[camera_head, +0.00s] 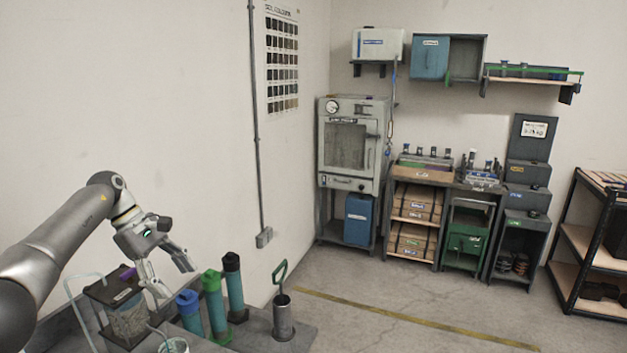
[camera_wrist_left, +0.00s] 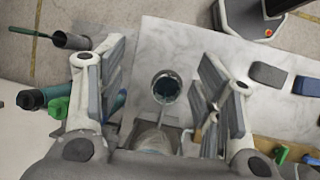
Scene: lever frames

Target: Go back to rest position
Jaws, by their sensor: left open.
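My left gripper (camera_head: 172,274) comes in from the left in the head view. It is open and hangs above the bench beside the capped cylinders. In the left wrist view its two fingers (camera_wrist_left: 163,95) are spread apart, with nothing held between them. A small round cup (camera_wrist_left: 166,86) shows below, between the fingers; its rim also shows at the bottom of the head view (camera_head: 174,345). My right gripper is not in view.
Blue-capped (camera_head: 189,310), green-capped (camera_head: 215,305) and dark-capped (camera_head: 233,286) cylinders stand close to my left gripper. A grey pot with a green-handled tool (camera_head: 283,318) stands further right. A clear container (camera_head: 127,315) is at the left. Open floor (camera_head: 400,300) lies beyond.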

